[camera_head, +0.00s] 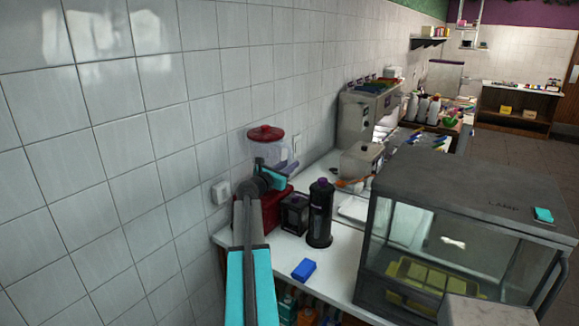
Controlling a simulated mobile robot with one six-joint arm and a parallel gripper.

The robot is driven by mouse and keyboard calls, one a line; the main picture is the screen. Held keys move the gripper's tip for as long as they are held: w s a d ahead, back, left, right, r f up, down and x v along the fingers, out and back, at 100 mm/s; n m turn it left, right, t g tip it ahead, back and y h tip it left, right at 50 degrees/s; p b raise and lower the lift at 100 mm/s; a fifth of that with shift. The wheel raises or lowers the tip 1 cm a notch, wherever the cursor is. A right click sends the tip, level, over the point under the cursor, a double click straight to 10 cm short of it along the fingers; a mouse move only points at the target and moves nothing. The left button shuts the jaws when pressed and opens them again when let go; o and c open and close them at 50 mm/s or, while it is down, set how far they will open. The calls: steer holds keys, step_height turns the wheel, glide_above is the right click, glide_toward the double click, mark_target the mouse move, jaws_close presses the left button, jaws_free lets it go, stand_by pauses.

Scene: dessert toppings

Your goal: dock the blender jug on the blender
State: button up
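The blender jug (280,152) is clear with a red lid (265,133). It is upright close to the tiled wall at the counter's far left. The red blender base (267,216) stands on the counter below it, partly hidden by my arm. My gripper (272,175), with cyan parts, is at the lower part of the jug, in front of it and above the base. Its fingers overlap the jug in the picture, and I cannot tell whether they are closed on it. The jug's bottom is hidden, so I cannot tell whether it touches the base.
A tall black bottle (319,212) and a small dark container (294,214) stand right of the base. A blue block (304,270) lies on the white counter (345,242). A large glass display case (470,225) fills the right. Grey machines (366,112) stand farther back.

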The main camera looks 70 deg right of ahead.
steer(key=shift+o, duration=1)
steer(key=shift+a+r, duration=0.1)
steer(key=b+v, duration=0.3)
steer(key=v, duration=0.9)
